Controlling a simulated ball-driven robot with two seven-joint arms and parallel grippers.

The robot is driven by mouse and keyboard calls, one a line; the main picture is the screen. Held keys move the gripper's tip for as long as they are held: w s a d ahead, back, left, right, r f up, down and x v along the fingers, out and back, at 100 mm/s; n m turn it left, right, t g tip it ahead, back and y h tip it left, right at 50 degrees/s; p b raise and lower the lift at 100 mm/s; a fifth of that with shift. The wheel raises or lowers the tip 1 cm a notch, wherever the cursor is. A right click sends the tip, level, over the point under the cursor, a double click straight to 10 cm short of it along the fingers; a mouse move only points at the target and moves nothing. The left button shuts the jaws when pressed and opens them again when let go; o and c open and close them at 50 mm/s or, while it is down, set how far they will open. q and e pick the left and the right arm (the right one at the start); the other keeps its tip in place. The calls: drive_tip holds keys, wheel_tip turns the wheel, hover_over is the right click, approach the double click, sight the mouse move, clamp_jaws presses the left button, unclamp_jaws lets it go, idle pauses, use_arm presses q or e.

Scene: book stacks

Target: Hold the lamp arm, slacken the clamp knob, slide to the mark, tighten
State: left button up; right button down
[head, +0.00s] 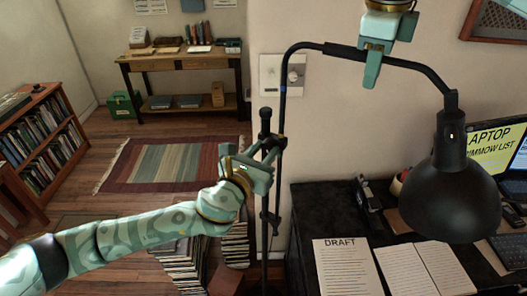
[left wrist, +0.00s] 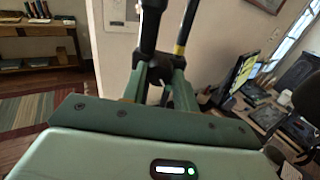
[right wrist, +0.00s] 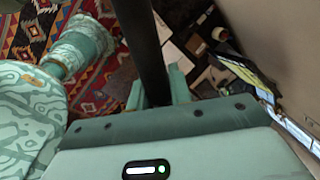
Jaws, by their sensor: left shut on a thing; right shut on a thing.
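The black desk lamp's arm (head: 418,67) curves from a slim upright rod (head: 284,95) to a dark shade (head: 452,195) at the right. My right gripper (head: 373,62) is shut on the arm's upper stretch; the arm runs between its fingers in the right wrist view (right wrist: 146,50). My left gripper (head: 268,150) is shut at the clamp beside the thicker black post (head: 264,190). The clamp knob (left wrist: 155,94) is mostly hidden between its fingers. A yellow band (left wrist: 180,49) on the rod shows just above the clamp in the left wrist view.
A dark desk (head: 302,205) below the shade holds a DRAFT sheet (head: 345,268), an open notebook (head: 420,268) and a laptop (head: 495,147). Book stacks (head: 185,265) stand on the floor below my left arm. A wall switch plate (head: 270,72) is behind the rod.

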use_arm(q)
drive_tip(key=n, duration=1.2)
drive_tip(key=shift+a+g, duration=0.1)
drive_tip(key=shift+g, duration=0.2)
drive_tip(key=n, duration=1.2)
drive_tip(key=shift+w+a+f+h, duration=0.1)
drive_tip(key=shift+h, duration=0.3)
drive_tip(key=shift+n, duration=0.4)
drive_tip(key=o, duration=1)
drive_tip(key=shift+c, duration=0.2)
